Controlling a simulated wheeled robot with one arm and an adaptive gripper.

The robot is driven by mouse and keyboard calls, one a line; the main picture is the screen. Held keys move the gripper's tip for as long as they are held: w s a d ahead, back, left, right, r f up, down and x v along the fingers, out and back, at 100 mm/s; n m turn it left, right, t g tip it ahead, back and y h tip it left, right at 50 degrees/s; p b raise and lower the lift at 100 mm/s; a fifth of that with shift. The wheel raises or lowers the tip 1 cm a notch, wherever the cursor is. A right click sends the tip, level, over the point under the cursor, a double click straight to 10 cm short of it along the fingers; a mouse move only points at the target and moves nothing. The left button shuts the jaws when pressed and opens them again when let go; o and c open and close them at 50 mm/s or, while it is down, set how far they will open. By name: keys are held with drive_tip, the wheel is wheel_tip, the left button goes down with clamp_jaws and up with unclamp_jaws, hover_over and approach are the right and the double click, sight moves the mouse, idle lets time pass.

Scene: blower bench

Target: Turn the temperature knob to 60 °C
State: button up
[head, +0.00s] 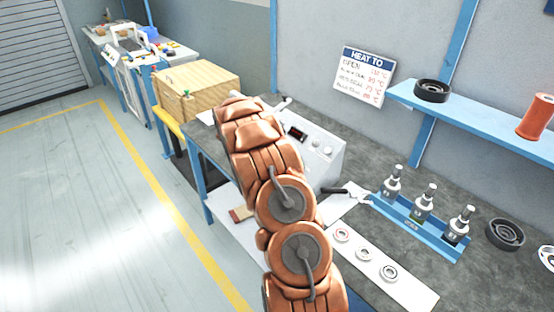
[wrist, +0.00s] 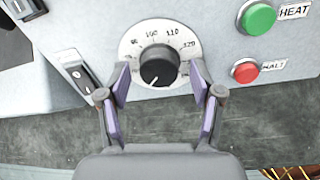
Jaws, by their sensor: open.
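The temperature knob (wrist: 158,66) is black and round, on a white dial plate (wrist: 127,47) on the grey panel, in the middle of the wrist view. Legible numbers include 100, 110 and 120 along the top and right. The knob's white pointer line points down and slightly left; the number there cannot be read. My gripper (wrist: 160,80) is open, with one purple-padded finger on each side of the knob and gaps visible between. In the head view my arm hides the knob and gripper; part of the heater box (head: 322,150) shows.
A green HEAT button (wrist: 258,18) and red HALT button (wrist: 245,70) sit right of the knob. A rocker switch (wrist: 82,76) is at left. A "HEAT TO" sign (head: 363,75) hangs on the wall. A blue rack (head: 420,228) of spindles stands on the bench.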

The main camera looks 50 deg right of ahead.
drive_tip(key=v, duration=1.2)
idle(0.6)
drive_tip(key=s+a+r+m+y, duration=0.1)
drive_tip(key=s+a+r+m, duration=0.3)
drive_tip(key=s+a, duration=0.35)
drive_tip(key=s+a+r+m+y, duration=0.2)
drive_tip(key=s+a+r+m, duration=0.3)
drive_tip(key=a, duration=0.4)
drive_tip(key=s+a+r+m+g+y, duration=0.1)
drive_tip(key=s+a+m+y, duration=0.4)
drive_tip(key=s+a, duration=1.8)
drive_tip(key=shift+s+m+g, duration=0.3)
drive_tip(key=shift+s, duration=0.8)
drive_tip(key=shift+a+r, duration=0.1)
drive_tip(key=shift+r, duration=0.05)
